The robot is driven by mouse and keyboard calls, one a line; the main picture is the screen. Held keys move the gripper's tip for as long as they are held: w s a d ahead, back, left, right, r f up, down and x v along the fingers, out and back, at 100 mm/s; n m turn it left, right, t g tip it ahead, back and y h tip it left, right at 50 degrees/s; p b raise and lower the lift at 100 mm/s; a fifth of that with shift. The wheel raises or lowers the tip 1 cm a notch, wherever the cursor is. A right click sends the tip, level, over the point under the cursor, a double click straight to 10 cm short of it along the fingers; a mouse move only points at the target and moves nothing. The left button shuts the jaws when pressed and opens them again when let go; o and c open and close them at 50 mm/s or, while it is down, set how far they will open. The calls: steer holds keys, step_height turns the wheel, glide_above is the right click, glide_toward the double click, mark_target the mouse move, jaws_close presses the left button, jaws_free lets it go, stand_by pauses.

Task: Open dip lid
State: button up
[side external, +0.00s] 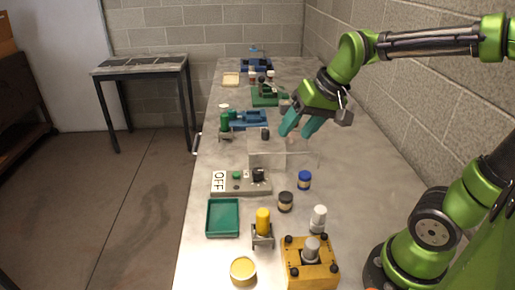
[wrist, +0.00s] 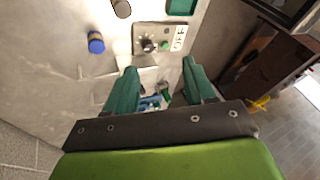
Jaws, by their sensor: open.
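A clear, see-through box-like piece (side external: 266,158), which may be the dip lid, stands on the grey bench behind the OFF control box. Its edges are faint, and I cannot tell whether its lid is open or shut. My gripper (side external: 300,125) is above the bench, just behind and to the right of this piece, with its teal fingers apart and empty. In the wrist view my gripper (wrist: 160,68) shows both fingers spread, with pale clear edges between and beyond them.
The control box (side external: 240,182) has an OFF label and a dark knob. A blue-lidded jar (side external: 304,180), a dark-lidded jar (side external: 285,202) and a white bottle (side external: 318,218) stand nearer. A green tray (side external: 222,218) lies left, a yellow fixture (side external: 310,265) in front. Blue and green fixtures stand farther back.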

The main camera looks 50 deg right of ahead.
steer(key=w+d+m+g, duration=0.2)
steer(key=w+d, duration=0.6)
steer(key=w, duration=0.2)
steer(key=m+g+h, duration=0.2)
steer(key=m+g, duration=0.1)
steer(key=m, duration=0.1)
glide_above(265, 130)
step_height(265, 130, down, 16)
steer(key=shift+s+f, duration=0.1)
jaws_close()
